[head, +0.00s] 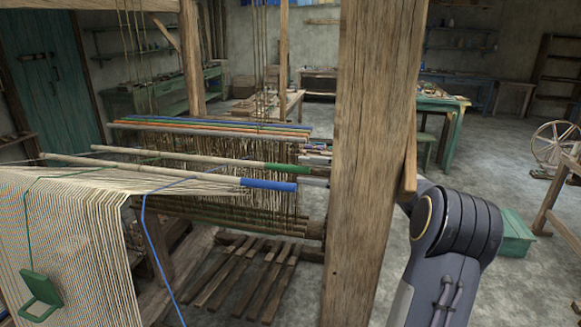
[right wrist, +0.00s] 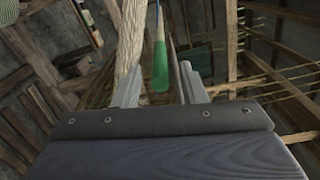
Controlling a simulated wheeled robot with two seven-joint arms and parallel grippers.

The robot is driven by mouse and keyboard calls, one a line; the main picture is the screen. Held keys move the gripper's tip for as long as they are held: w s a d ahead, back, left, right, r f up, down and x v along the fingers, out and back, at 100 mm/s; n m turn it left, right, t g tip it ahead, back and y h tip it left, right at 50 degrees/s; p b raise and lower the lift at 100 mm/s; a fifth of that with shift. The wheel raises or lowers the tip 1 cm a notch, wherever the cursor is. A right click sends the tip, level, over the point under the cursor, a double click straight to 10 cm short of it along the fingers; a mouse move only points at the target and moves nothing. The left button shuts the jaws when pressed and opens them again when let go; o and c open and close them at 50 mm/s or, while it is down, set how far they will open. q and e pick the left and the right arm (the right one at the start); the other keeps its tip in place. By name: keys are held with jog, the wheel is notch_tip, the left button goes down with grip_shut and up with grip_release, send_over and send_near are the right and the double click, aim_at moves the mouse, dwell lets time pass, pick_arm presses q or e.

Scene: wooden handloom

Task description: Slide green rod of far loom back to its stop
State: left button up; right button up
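A pale rod with a green end (head: 287,168) lies across the loom's warp, just behind a similar rod with a blue end (head: 268,184). In the right wrist view the green end (right wrist: 160,68) points toward my right gripper (right wrist: 160,80). Its two grey fingers stand apart, one on each side of the green end, with gaps visible. In the head view my right arm passes behind the wooden post, and only grey parts that look like fingers show beside the rod ends. The rod's stop cannot be made out. My left gripper is not in view.
The thick wooden post (head: 372,160) hides much of my right forearm. Cream cloth (head: 70,235) covers the left front, with a green piece (head: 40,290) hanging before it. Slatted treadles (head: 240,280) lie below. A pale wooden beam (right wrist: 130,40) runs beside the left finger.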

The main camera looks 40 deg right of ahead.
aim_at(293, 166)
jog(key=shift+p+x, duration=0.3)
jog(key=shift+x, duration=1.75)
grip_shut()
